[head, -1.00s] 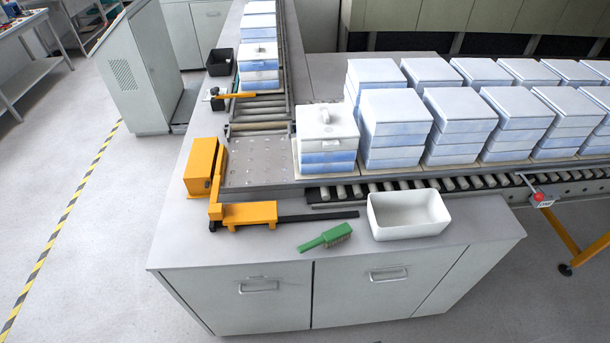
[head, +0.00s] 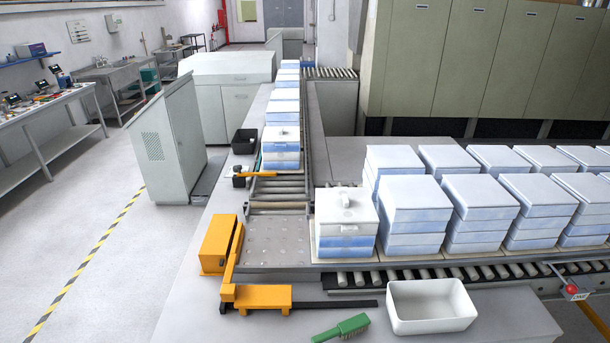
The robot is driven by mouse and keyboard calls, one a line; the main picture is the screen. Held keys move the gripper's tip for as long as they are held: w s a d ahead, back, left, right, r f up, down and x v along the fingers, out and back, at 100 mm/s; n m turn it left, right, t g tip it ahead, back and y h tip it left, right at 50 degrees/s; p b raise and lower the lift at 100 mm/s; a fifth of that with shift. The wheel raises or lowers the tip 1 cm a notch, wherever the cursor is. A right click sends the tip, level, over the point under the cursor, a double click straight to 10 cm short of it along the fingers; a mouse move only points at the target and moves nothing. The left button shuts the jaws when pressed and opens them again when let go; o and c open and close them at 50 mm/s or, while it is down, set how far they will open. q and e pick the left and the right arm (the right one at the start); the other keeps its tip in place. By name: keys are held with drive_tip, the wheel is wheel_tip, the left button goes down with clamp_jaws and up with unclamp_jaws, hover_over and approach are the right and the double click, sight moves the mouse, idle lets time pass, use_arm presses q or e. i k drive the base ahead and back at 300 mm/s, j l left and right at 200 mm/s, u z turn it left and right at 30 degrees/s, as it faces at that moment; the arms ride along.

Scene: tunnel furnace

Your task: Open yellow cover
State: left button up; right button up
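Two yellow pieces sit at the corner of the grey bench in the head view. One is an upright yellow box-like housing (head: 217,245) left of the perforated metal plate. The other is a low yellow block (head: 263,297) in front of that plate, with a dark flat bar (head: 335,304) running right from it. A yellow arm stands between them at the corner. I cannot tell which piece is the cover; no open lid shows. Neither of my grippers is in view.
A lidded white-and-blue stack (head: 345,225) stands right of the perforated plate (head: 276,240). Several similar stacks line the right conveyor. A white tray (head: 431,307) and green brush (head: 342,328) lie at the front. A grey cabinet (head: 165,145) stands left; the floor there is mostly clear.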

sight(212, 257)
drive_tip(key=j+u, duration=0.15)
drive_tip(key=u, duration=0.2)
drive_tip(key=i+j+u, duration=0.1)
drive_tip(key=u, duration=0.25)
